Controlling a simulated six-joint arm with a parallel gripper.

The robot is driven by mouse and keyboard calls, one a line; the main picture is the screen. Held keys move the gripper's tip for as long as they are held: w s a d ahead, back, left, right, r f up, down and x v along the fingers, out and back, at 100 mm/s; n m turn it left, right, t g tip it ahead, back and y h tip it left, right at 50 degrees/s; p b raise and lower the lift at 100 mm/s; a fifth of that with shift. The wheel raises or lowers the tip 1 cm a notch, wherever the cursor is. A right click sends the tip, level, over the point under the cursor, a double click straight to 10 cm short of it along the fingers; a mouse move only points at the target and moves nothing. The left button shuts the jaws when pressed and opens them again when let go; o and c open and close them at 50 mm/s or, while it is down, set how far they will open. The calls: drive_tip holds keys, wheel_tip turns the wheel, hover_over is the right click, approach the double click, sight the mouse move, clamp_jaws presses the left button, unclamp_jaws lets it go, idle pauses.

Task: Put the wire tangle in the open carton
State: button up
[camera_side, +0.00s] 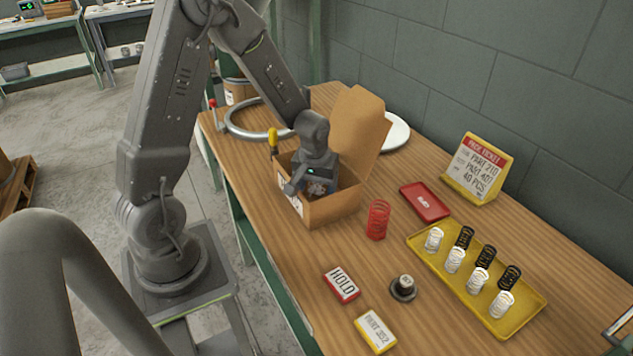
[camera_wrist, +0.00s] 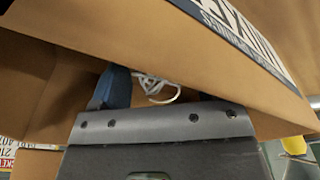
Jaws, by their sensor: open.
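The open carton (camera_side: 335,208) is a brown cardboard box on the wooden bench, with its back flap standing up. My gripper (camera_side: 308,190) is lowered into the carton's opening, and the carton walls hide part of it. In the wrist view my gripper (camera_wrist: 158,90) is open, with a blue finger at the left and carton walls around it. The wire tangle (camera_wrist: 158,84) shows as thin white loops beyond and between the fingers, inside the carton. I cannot tell whether it touches a finger or the carton floor.
A red spring (camera_side: 378,219) stands right of the carton, near a red tray (camera_side: 425,202). A yellow tray (camera_side: 520,318) holds several white and black springs. A HOLD box (camera_side: 341,284), a dark knob (camera_side: 404,287) and a part label box (camera_side: 376,331) lie in front. A pack ticket stand (camera_side: 478,168) is behind.

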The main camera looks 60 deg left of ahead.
sight(315, 187)
wheel_tip(315, 187, up, 12)
drive_tip(key=s+d, duration=0.1)
drive_tip(key=s+d+r+m+t+h, duration=0.1)
drive_tip(key=s+d+r+m+t, duration=0.3)
drive_tip(key=s+d+r+m, duration=0.4)
drive_tip(key=s+d+r, duration=0.3)
drive_tip(key=s+d, duration=0.2)
drive_tip(key=shift+s+t, duration=0.3)
